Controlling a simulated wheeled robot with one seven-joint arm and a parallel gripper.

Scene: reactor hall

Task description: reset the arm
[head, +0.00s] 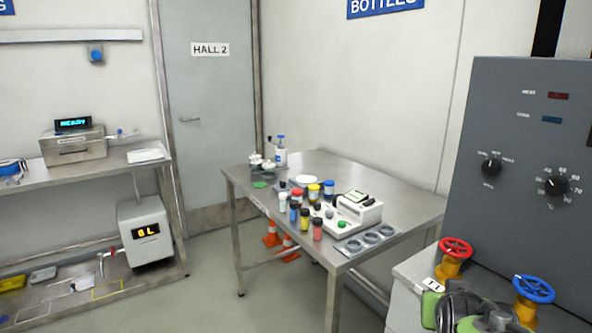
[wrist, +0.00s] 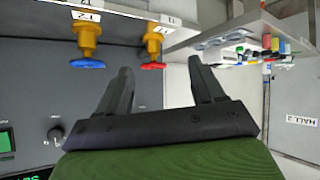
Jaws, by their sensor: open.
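My gripper (wrist: 160,66) shows in the wrist view, its two dark fingers spread apart with nothing between them. That view is upside down. The fingers are near a grey console (wrist: 50,28) with a red valve wheel (wrist: 153,66) and a blue valve wheel (wrist: 87,63) on yellow stems. They look apart from both wheels, though the exact gap is hard to judge. In the head view the gripper's fingers cannot be made out; the red wheel (head: 456,247) and the blue wheel (head: 534,289) stand at the lower right.
A tall grey panel (head: 520,165) with knobs rises behind the wheels. A steel table (head: 408,197) in the middle bears several coloured jars, a white instrument (head: 357,209) and a tray with round holes (head: 345,246). A steel bench (head: 110,165) stands left. Floor between them is free.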

